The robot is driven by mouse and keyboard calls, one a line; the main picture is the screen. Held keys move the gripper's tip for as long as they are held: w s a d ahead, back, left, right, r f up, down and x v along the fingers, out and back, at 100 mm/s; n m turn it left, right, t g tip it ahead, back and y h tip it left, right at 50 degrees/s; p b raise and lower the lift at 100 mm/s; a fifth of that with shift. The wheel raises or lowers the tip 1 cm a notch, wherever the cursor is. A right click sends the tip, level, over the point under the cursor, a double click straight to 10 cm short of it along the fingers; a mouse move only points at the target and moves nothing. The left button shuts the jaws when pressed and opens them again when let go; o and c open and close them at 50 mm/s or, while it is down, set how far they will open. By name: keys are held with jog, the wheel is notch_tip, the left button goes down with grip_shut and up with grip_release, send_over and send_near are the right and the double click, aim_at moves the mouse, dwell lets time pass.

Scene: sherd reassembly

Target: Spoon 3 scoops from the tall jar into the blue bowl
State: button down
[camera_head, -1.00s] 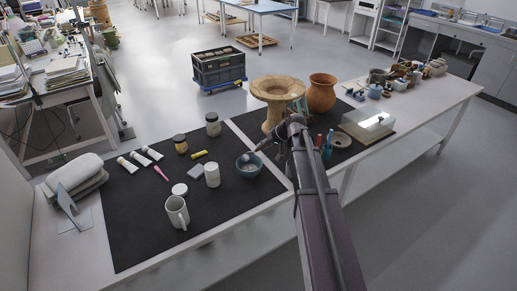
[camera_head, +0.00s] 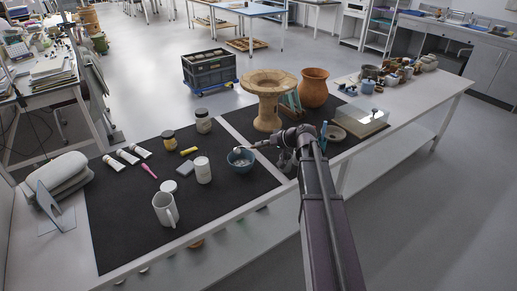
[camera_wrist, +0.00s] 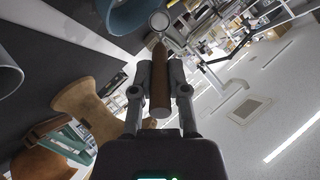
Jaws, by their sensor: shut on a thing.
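My gripper (camera_head: 281,150) is shut on the spoon's brown handle, as the wrist view (camera_wrist: 159,75) shows. The spoon (camera_wrist: 160,21) has a small round metal head; in the head view the spoon (camera_head: 256,144) reaches left, its head close to the blue bowl (camera_head: 240,166). The blue bowl also shows partly at the top of the wrist view (camera_wrist: 128,20). Something pale is in or above the bowl; I cannot tell which. Whether the spoon carries anything is unclear. A white jar (camera_head: 203,171), probably the tall jar, stands upright just left of the bowl.
A white mug (camera_head: 165,210) stands nearer the front edge. A wide-rimmed clay vessel (camera_head: 268,115) stands behind my arm. The left mat's front right is clear.

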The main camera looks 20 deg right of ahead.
jog(key=shift+s+d+f+t+y+b, duration=0.3)
jog(key=shift+f+b, duration=0.2)
jog(key=shift+b, duration=0.55)
jog(key=shift+s+d+f+t+y+b, duration=0.2)
jog(key=shift+f+t+y+b, duration=0.25)
jog(key=shift+b, duration=0.6)
jog(key=shift+r, duration=0.2)
